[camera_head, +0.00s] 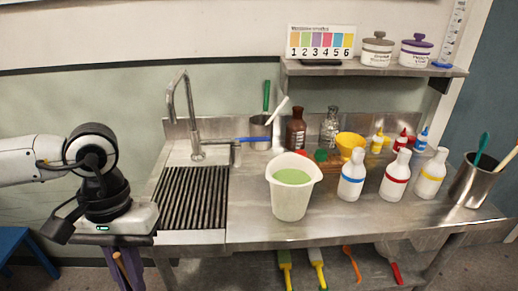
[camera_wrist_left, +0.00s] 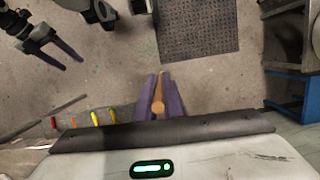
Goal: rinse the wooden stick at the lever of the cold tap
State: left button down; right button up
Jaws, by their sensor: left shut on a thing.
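My left gripper (camera_head: 122,268) hangs in front of the bench at the left, fingers pointing down. It is shut on a wooden stick (camera_head: 120,264); in the left wrist view the stick (camera_wrist_left: 158,103) shows end-on between the purple fingers. A steel gooseneck tap (camera_head: 196,150) stands at the back of the bench, to the right of this gripper and well apart from it. A blue lever (camera_head: 254,139) extends to the right near the tap's base. My right gripper (camera_wrist_left: 64,53) shows only in the left wrist view, open and empty.
A ribbed drain grate (camera_head: 190,197) lies before the tap. A white bucket of green liquid (camera_head: 292,195), several white bottles (camera_head: 396,178) and a steel pot of sticks (camera_head: 474,184) occupy the bench. A shelf (camera_head: 370,68) overhangs the back right.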

aim_at(235, 141)
jog(key=z, duration=0.05)
jog(key=k, duration=0.5)
jog(key=u, duration=0.9)
jog(key=i, duration=1.4)
jog(key=z, duration=0.7)
